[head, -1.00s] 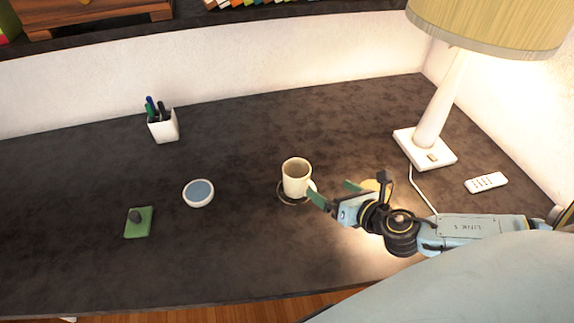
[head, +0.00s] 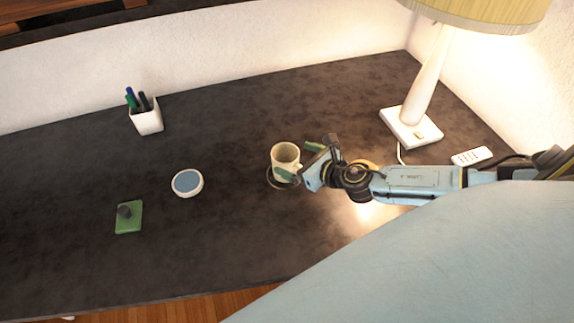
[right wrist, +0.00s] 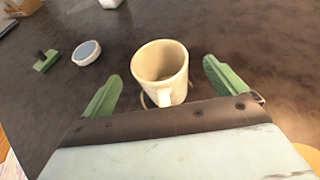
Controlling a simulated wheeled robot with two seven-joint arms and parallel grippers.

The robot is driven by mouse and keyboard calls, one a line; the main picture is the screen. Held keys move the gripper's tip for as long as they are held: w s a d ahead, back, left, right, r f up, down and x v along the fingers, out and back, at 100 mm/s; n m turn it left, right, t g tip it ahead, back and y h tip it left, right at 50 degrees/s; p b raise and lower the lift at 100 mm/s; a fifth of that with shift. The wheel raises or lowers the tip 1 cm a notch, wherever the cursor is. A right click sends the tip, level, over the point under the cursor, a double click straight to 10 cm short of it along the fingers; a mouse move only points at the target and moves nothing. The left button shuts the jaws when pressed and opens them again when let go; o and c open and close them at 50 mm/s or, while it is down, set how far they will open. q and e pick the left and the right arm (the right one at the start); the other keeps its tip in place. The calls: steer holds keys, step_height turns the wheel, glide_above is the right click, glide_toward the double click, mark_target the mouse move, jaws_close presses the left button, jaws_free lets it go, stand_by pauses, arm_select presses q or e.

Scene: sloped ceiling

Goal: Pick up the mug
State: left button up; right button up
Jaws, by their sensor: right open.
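The cream mug (head: 285,156) stands upright on a dark round coaster (head: 272,184) near the middle of the desk. It also shows in the right wrist view (right wrist: 161,68), with its handle toward my gripper. My right gripper (head: 300,161) is open, with green fingertips. In the right wrist view its fingers (right wrist: 160,85) lie on either side of the mug, with a gap on each side. In the head view one finger overlaps the mug's lower front. My left gripper is not in view.
A blue-topped white dish (head: 187,183), a green pad with a dark knob (head: 128,216) and a white pen cup (head: 146,121) stand to the left. A lamp (head: 411,130) and a white remote (head: 472,156) are at the right. The desk behind the mug is clear.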

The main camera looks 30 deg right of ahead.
mark_target(276, 151)
steer(key=x, duration=0.4)
steer(key=shift+w, duration=0.2)
steer(key=shift+c, duration=0.2)
steer(key=c, duration=1.2)
